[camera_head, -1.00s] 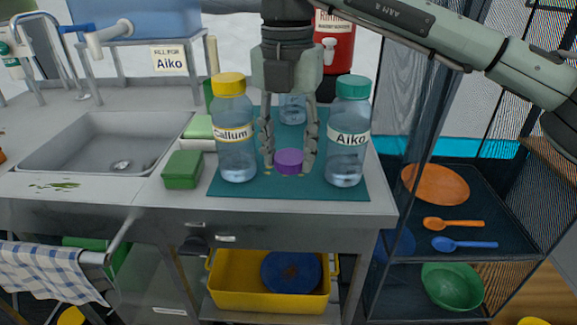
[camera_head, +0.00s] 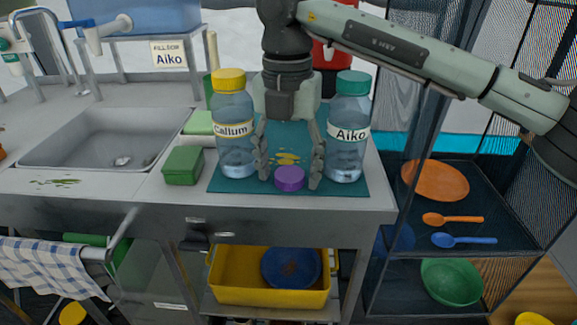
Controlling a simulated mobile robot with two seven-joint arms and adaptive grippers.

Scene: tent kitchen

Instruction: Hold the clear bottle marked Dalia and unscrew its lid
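No label reading Dalia shows in view. A purple lid (camera_head: 289,178) sits on the teal mat (camera_head: 225,184) near its front edge. My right gripper (camera_head: 290,176) points down with its fingers apart, one on each side of the lid; a gap shows on both sides. It holds nothing. A clear bottle labelled Callum with a yellow lid (camera_head: 234,128) stands upright just left of the gripper. A clear bottle labelled Aiko with a teal lid (camera_head: 348,130) stands just right of it. What stands behind my gripper is hidden. My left gripper is not in view.
A green box (camera_head: 183,166) lies left of the mat, beside the sink (camera_head: 100,140). A red dispenser (camera_head: 331,52) stands behind my gripper. The counter's front edge is close to the lid. A dark shelf rack (camera_head: 470,222) with an orange plate stands to the right.

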